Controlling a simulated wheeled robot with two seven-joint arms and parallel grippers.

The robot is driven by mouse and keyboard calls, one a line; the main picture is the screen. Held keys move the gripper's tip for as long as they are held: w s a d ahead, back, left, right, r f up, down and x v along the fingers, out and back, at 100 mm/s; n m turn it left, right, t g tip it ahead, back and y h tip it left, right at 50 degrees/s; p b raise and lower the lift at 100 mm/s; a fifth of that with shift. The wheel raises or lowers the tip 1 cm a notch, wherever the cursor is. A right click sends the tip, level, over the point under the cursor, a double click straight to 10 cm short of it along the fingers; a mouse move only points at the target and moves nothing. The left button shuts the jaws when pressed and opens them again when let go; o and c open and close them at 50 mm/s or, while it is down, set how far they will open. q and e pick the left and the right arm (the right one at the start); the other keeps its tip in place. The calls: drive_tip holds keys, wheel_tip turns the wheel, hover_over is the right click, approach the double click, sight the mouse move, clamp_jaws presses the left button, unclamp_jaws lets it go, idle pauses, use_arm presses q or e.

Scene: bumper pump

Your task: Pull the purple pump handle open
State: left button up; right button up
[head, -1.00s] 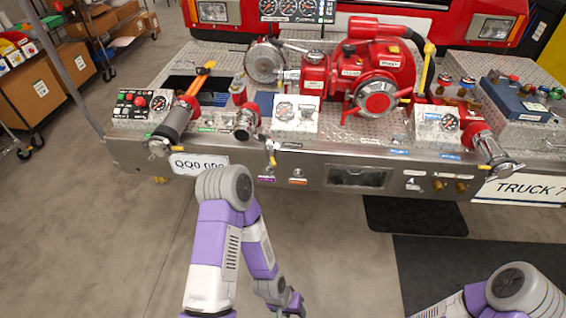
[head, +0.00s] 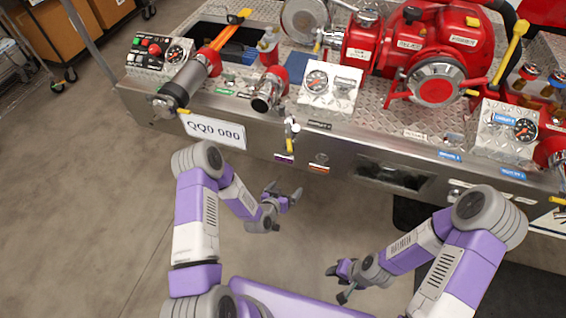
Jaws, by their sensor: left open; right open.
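A small purple-marked piece (head: 284,158), apparently the purple pump handle, sits on the bumper's front face below a small silver valve with a yellow tip (head: 291,135). It is too small to tell how far out it stands. My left gripper (head: 286,192) is open and empty, below the purple piece in the picture and apart from it. My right gripper (head: 337,284) is open and empty, lower and further right, over the floor and away from the bumper.
An orange-marked piece (head: 318,167) sits just right of the purple one. The steel bumper (head: 340,150) carries a red pump (head: 425,60), a gauge box (head: 330,88) and a hose fitting (head: 268,90). The floor at left (head: 90,220) is clear.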

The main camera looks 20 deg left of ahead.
sight(284, 159)
use_arm(q)
drive_tip(key=w+a+t, duration=0.1)
drive_tip(key=w, duration=0.1)
drive_tip(key=w+a+r+t+y+b, duration=0.1)
drive_tip(key=w+t, duration=0.1)
drive_tip(key=w+a+r+t+b, duration=0.1)
drive_tip(key=w+a+t, duration=0.1)
drive_tip(key=shift+r+y, duration=0.1)
drive_tip(key=shift+y, duration=0.3)
drive_tip(key=w+b, duration=0.2)
drive_tip(key=w, duration=0.4)
drive_tip(key=shift+w+r, duration=0.1)
drive_tip(key=shift+w, duration=0.25)
use_arm(e)
wheel_tip(284, 159, down, 5)
drive_tip(key=shift+w+f, duration=0.1)
use_arm(q)
drive_tip(key=shift+c, duration=0.5)
